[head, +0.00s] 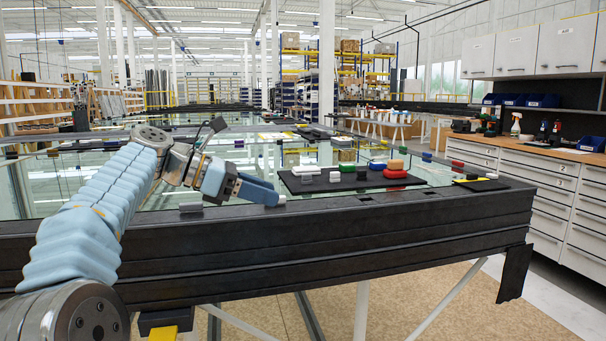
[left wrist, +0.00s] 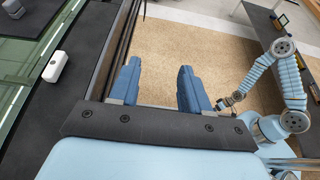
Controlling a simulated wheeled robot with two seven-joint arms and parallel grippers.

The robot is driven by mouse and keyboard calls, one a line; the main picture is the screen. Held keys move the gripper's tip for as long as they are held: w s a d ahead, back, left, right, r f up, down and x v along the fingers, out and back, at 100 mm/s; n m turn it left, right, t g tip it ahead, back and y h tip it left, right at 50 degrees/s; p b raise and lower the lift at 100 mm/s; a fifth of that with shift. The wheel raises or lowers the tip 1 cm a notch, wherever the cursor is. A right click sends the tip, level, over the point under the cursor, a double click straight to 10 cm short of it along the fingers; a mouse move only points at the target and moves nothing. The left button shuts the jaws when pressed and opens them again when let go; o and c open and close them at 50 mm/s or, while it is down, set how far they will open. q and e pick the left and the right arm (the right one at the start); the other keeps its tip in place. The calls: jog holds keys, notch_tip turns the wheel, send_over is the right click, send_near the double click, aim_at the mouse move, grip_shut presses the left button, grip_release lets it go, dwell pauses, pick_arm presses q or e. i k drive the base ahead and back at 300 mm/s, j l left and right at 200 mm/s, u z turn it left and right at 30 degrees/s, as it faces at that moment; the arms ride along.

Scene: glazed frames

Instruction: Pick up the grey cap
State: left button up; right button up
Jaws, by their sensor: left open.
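A low grey cap-like piece (head: 190,207) lies on the dark frame edge, left of my left gripper in the head view. More small grey pieces (head: 361,175) sit on the black mat, so I cannot tell which is the grey cap. My left gripper (head: 272,192) is above the frame edge, beside a small whitish piece (head: 282,199). In the left wrist view its blue fingers (left wrist: 158,88) are apart with only floor between them. There a white piece (left wrist: 55,67) lies left of the fingers, and a grey piece (left wrist: 14,8) is at the top left corner. My right gripper (left wrist: 228,103) is small and unclear.
The dark frame (head: 400,225) forms a raised front edge. Cabinets with drawers (head: 560,190) stand at the right. The floor before the frame is clear.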

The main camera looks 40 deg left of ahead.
aim_at(306, 178)
jog(key=i+j, duration=0.5)
jog(key=j, duration=0.25)
jog(key=i+j, duration=0.25)
jog(key=j, duration=0.1)
